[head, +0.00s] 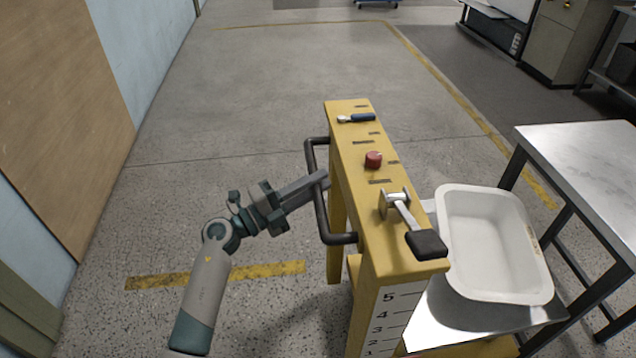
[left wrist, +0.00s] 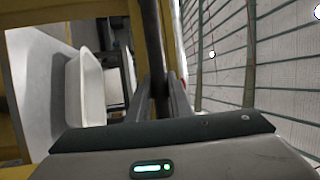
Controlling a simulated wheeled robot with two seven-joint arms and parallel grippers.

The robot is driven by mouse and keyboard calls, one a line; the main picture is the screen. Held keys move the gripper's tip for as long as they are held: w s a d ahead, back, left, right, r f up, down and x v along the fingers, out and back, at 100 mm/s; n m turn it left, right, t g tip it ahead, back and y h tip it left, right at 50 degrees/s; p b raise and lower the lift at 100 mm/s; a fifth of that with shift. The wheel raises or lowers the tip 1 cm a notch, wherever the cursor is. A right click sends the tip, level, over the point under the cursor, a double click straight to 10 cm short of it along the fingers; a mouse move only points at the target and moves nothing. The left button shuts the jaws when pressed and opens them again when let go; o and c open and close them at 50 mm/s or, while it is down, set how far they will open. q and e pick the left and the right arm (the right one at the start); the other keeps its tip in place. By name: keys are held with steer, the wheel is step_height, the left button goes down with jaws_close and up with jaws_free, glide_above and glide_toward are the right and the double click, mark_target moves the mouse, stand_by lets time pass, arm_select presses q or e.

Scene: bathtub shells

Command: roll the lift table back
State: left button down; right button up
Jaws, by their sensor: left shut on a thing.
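The yellow lift table (head: 345,135) stands in the middle of the head view, with a black handle bar (head: 321,215) on its left side. Its top carries a red button (head: 373,159), a lever with a black grip (head: 426,243) and a small blue-handled lever (head: 362,118). A white tub shell (head: 490,287) sits on its platform on the right. My left gripper (head: 322,180) is shut on the black handle bar. In the left wrist view the bar (left wrist: 153,45) runs between the fingers. My right gripper is not in view.
A steel table (head: 590,165) stands close to the right of the tub shell. A wall with a brown panel (head: 60,110) is on the left. Yellow tape (head: 215,276) marks the floor. The floor behind and left of the lift table is clear.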

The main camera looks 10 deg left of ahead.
arm_select(q)
steer(key=s+a, duration=0.2)
steer(key=a, duration=0.8)
steer(key=s+a+b, duration=0.1)
steer(key=s+a, duration=0.2)
steer(key=a, duration=0.7)
steer(key=shift+s+a, duration=0.15)
steer(key=shift+s, duration=0.15)
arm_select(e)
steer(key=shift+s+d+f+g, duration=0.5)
arm_select(q)
steer(key=c, duration=1.6)
jaws_free()
steer(key=shift+w, duration=0.1)
